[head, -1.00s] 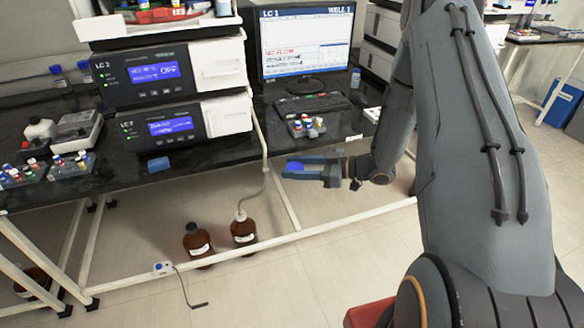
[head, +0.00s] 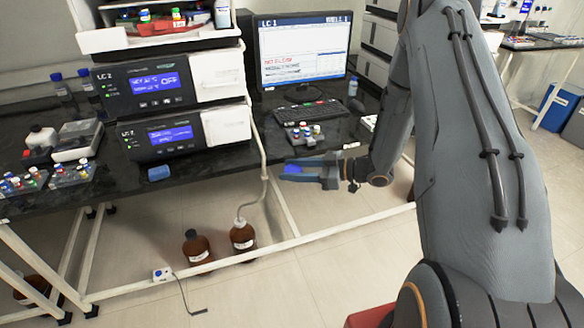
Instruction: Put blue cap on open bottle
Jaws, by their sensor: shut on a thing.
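My gripper (head: 288,173) is shut on a blue cap (head: 293,181). It holds the cap in the air in front of the bench edge, to the right of and above the brown bottles. One brown bottle (head: 197,248) stands on the floor below the bench; its neck looks dark, and whether it is open is too small to tell. A second brown bottle (head: 242,236) stands to its right with a tube running into its top. The gripper is well apart from both bottles.
The black bench (head: 215,160) carries instruments, a monitor (head: 303,48), a keyboard (head: 307,111) and a vial rack (head: 303,133). A small blue object (head: 159,173) lies near its front edge. A white frame bar (head: 300,240) crosses in front of the bottles. The tube (head: 264,165) hangs left of my gripper.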

